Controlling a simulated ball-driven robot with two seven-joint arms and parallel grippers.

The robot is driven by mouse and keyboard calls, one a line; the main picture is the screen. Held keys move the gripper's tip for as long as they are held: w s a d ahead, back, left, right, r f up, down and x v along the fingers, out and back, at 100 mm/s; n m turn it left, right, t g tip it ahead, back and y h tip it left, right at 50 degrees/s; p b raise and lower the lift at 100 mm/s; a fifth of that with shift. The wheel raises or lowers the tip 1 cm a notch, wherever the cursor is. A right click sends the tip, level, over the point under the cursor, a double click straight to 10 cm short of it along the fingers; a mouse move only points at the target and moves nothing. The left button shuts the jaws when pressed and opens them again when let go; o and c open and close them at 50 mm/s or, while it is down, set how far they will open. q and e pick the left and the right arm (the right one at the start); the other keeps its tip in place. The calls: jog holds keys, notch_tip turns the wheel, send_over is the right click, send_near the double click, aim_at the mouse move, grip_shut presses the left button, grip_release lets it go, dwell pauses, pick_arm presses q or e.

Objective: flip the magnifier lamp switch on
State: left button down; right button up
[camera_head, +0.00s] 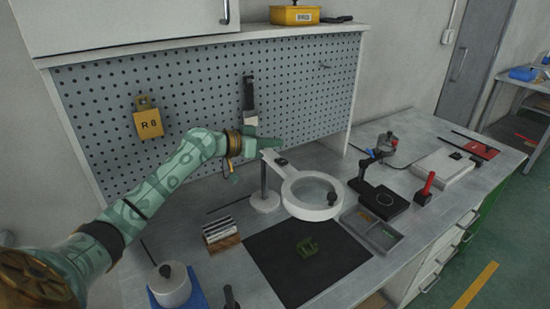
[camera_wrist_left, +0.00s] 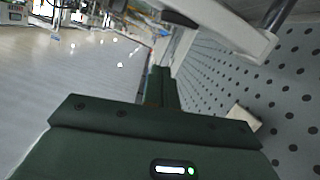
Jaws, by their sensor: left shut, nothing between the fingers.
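The white magnifier lamp (camera_head: 292,188) stands on the bench, with its ring head over the bench and its round base behind. A small dark piece that looks like the switch (camera_head: 282,162) sits on top of its arm. My left gripper (camera_head: 272,144) is shut and empty, just behind and above the lamp arm's rear end, in front of the pegboard. In the left wrist view, the lamp's white arm (camera_wrist_left: 225,25) crosses the top right, with the dark piece (camera_wrist_left: 180,18) on it. The shut fingers (camera_wrist_left: 160,85) point toward the arm and look apart from it. My right gripper is out of view.
A grey tray (camera_head: 373,228) and a black stand (camera_head: 383,200) are to the right. A striped block (camera_head: 220,232) is to the left. The pegboard (camera_head: 300,85) rises close behind.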

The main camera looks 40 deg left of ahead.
aim_at(283, 161)
pick_arm(q)
jog(key=f, duration=0.2)
jog(key=d+f, duration=0.1)
jog(key=f, duration=0.1)
jog(key=shift+b, duration=0.3)
jog(key=shift+s, duration=0.1)
jog(key=shift+s+d+f+m+b, duration=0.1)
jog(key=shift+d+f+m+b, duration=0.05)
jog(key=shift+f+m+b, duration=0.45)
jog(key=s+a+r+p, duration=0.2)
jog(key=s+r+p, duration=0.3)
jog(key=s+r, duration=0.2)
jog(key=shift+s+a, duration=0.3)
jog(key=shift+s, duration=0.9)
